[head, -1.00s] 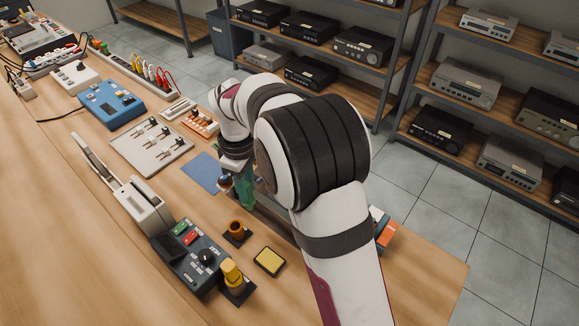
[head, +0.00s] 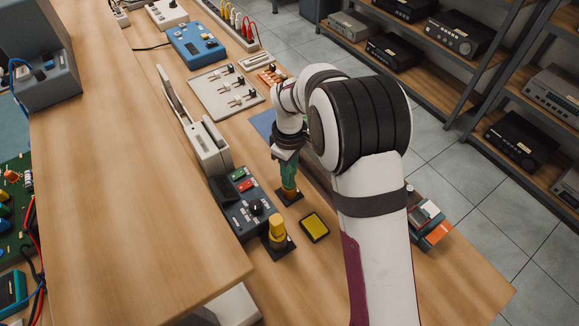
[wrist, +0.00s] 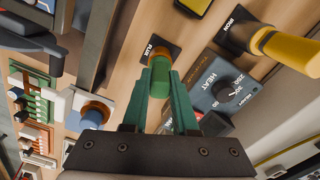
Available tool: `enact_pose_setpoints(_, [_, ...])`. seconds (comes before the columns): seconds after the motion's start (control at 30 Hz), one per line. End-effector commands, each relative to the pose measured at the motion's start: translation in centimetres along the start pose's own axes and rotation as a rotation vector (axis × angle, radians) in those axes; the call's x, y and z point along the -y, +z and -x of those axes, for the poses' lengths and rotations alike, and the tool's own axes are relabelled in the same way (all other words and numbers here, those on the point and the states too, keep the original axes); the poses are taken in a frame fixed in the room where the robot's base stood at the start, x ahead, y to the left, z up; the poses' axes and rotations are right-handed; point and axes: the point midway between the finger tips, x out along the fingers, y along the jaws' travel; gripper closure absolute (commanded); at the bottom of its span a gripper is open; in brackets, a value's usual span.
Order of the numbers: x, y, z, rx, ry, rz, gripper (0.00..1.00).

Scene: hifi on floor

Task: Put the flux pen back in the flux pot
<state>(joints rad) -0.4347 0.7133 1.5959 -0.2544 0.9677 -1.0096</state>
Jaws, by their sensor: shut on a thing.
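My gripper (head: 288,176) has green fingers and points down at the flux pot (head: 289,196), a small orange-brown cup on a black base. In the wrist view my gripper (wrist: 168,95) is shut on the flux pen (wrist: 160,78), a green cylinder between the fingers. The pen's far end lines up with the pot (wrist: 172,72), beside the FLUX label. The fingers and pen hide most of the pot's mouth, so I cannot tell whether the tip is inside it or just above.
A blue mat (head: 262,123) lies behind. Free wood shows at the front right.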

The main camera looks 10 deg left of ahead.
Motion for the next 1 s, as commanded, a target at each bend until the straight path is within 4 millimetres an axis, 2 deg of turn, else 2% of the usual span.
enact_pose_setpoints(0.17, [0.00, 0.00, 0.01, 0.000, 0.000, 0.000, 1.00])
enact_pose_setpoints(0.2, [0.00, 0.00, 0.01, 0.000, 0.000, 0.000, 0.66])
enact_pose_setpoints(0.37, [0.00, 0.00, 0.02, 0.000, 0.000, 0.000, 0.38])
enact_pose_setpoints(0.57, [0.00, 0.00, 0.03, 0.000, 0.000, 0.000, 0.38])
enact_pose_setpoints(0.77, [0.00, 0.00, 0.02, 0.000, 0.000, 0.000, 0.04])
enact_pose_setpoints(1.0, [0.01, 0.00, 0.03, 0.000, 0.000, 0.000, 0.03])
